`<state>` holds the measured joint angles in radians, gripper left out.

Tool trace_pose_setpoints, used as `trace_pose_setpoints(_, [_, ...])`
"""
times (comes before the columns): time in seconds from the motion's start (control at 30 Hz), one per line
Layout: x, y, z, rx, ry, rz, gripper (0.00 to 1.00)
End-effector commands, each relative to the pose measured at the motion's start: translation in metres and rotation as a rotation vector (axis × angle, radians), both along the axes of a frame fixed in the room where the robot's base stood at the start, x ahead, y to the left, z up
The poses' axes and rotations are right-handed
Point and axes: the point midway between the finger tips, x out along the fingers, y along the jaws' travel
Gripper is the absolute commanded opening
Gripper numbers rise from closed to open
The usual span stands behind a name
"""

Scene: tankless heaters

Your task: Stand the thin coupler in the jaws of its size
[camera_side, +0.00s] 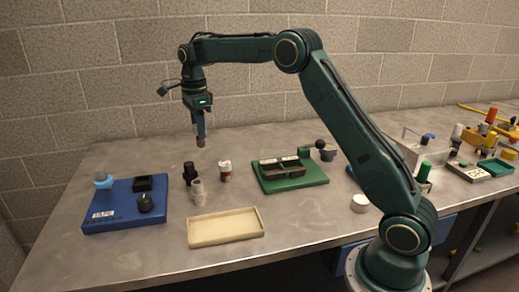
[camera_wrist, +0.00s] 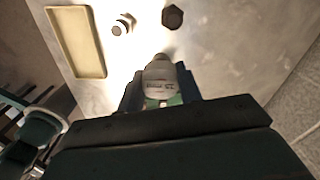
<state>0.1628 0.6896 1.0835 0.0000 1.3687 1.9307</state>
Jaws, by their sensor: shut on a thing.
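My gripper (camera_side: 199,134) is shut on a small coupler (camera_wrist: 158,80) and holds it well above the bench. In the wrist view the coupler is a pale grey-white cylinder with small print and a narrower far end; in the side view only its brownish lower end (camera_side: 200,142) shows. A green vise base (camera_side: 290,180) with dark jaws (camera_side: 283,169) and pale labels stands on the bench, to the right of my gripper. I cannot read the jaw sizes. The jaws look empty from here.
Below my gripper stand a black fitting (camera_side: 189,173), a pale fitting (camera_side: 198,192) and a white-and-brown one (camera_side: 225,171). A shallow cream tray (camera_side: 226,228) lies in front. A blue tape station (camera_side: 120,212) is at left. More equipment crowds the right.

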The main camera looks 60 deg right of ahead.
Motion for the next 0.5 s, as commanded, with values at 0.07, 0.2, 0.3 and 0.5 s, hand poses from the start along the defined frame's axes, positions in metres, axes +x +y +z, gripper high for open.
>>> trace_pose_setpoints(0.07, [0.001,0.0,0.017,-0.001,-0.005,0.0,0.04])
trace_pose_setpoints(0.2, [0.001,0.0,0.036,-0.001,-0.003,0.0,0.04])
trace_pose_setpoints(0.3, [0.001,0.0,0.045,-0.001,-0.003,0.0,0.04])
trace_pose_setpoints(0.5, [0.0,0.0,0.054,0.0,-0.002,0.0,0.04])
